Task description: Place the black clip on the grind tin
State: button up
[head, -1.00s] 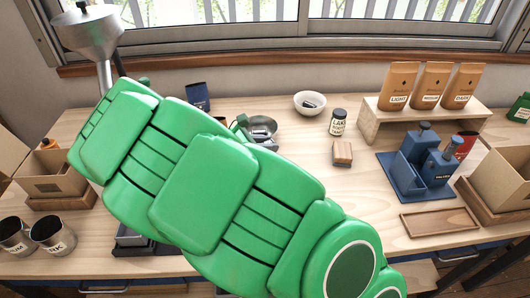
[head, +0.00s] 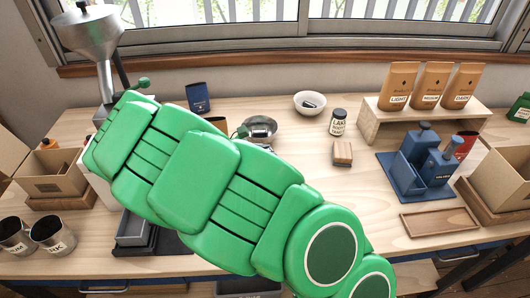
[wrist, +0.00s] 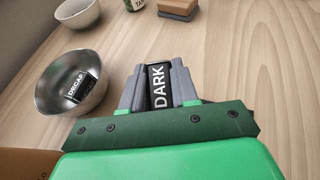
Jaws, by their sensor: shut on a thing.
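In the wrist view my gripper (wrist: 157,78) is shut on a black clip (wrist: 158,98) lettered "DARK" in white. The clip sits between the two grey fingers, over bare wooden table. In the head view my green arm hides the clip and most of the gripper. No tin in view is readable as the grind tin. Two metal tins (head: 53,234) with pale labels stand at the far left front, partly cut off by the picture edge.
A steel bowl (wrist: 48,98) holding a black "DECAF" clip (wrist: 78,86) is left of my gripper. Coffee bags (head: 430,86) stand on a riser at right.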

jog(key=o, duration=1)
jog(key=shift+a+r, duration=0.15)
jog(key=shift+a, duration=0.05)
jog(key=v, duration=1.1)
jog(key=shift+a+r, duration=0.2)
jog(key=shift+a, duration=0.05)
jog(key=shift+s, duration=0.1)
